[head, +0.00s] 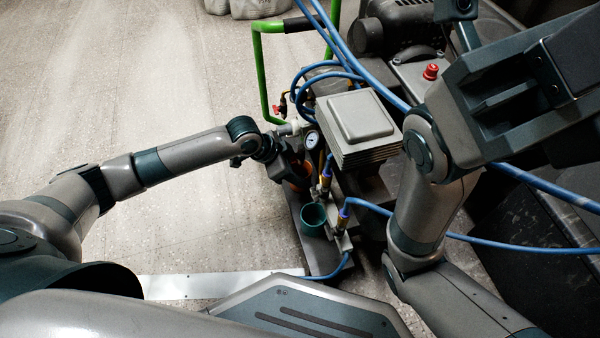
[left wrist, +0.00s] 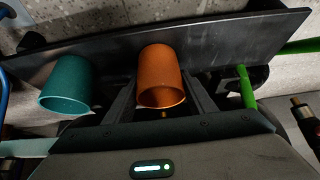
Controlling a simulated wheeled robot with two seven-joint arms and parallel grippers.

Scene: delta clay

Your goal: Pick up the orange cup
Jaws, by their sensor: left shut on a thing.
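The orange cup (left wrist: 160,68) is between the two dark fingers of my left gripper (left wrist: 163,100) in the left wrist view. The left gripper is shut on it, with a finger at each side. In the head view the gripper (head: 285,165) reaches down over the dark shelf, and the orange cup (head: 298,183) is mostly hidden by it. I cannot tell whether the cup touches the shelf. My right arm is folded up at the upper right; its finger state is unclear.
A teal cup (head: 314,215) stands close by on the dark shelf (head: 318,257), near brass fittings and blue hoses (head: 500,240). A pressure gauge (head: 312,141), a grey finned block (head: 360,117) and a green tube frame (head: 260,80) crowd the area. The floor at left is clear.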

